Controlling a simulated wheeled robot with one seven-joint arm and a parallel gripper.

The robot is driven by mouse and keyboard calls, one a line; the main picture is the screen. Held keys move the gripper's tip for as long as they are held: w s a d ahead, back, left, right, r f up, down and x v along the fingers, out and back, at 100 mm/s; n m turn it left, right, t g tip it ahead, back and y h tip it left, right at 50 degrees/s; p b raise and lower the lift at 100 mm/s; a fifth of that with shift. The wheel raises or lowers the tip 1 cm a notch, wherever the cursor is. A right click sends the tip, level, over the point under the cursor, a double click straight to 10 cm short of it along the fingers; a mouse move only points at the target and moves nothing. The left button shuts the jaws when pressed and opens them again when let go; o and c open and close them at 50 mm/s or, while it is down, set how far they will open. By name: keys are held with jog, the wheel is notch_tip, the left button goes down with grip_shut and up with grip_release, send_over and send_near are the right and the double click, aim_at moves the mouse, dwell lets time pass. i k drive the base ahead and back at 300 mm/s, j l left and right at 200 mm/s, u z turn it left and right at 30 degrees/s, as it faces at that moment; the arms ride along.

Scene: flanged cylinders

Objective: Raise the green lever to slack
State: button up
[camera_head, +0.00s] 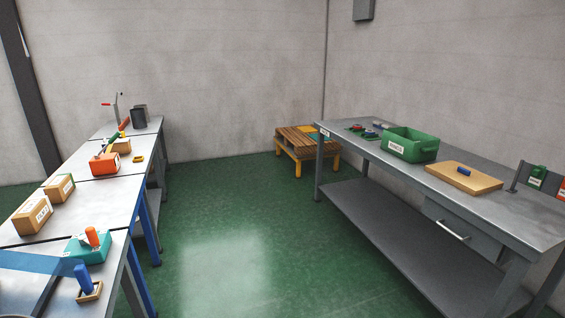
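I cannot clearly make out a green lever. On the far left bench, an orange-red rod with a green part (118,130) slants up beside a red-orange block (103,164); it is too small to tell if it is a lever. Behind it stands a thin upright post with a red tip (116,104). At the right edge, a small green piece with a white label (537,174) hangs on a dark rack, its text unreadable. My gripper is not in view.
Left benches hold labelled tan boxes (32,215), a teal block with an orange cylinder (92,237) and a blue cylinder (83,279). The right bench (395,172) bears a green bin (410,145) and a wooden board (463,179). A low pallet table (306,146) stands behind. Green floor between is clear.

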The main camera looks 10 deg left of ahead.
aim_at(118, 133)
jog(key=i+j+u, duration=0.2)
jog(key=i+u, duration=0.15)
jog(key=i, duration=0.15)
jog(key=i+u, duration=0.4)
jog(key=i, duration=0.15)
jog(key=i+u, duration=0.35)
jog(key=i, duration=0.2)
jog(key=i+u, duration=0.1)
jog(key=i, duration=0.8)
jog(key=i+l+u, duration=0.15)
jog(key=i, duration=0.75)
jog(key=i+u, duration=0.45)
jog(key=i, duration=0.55)
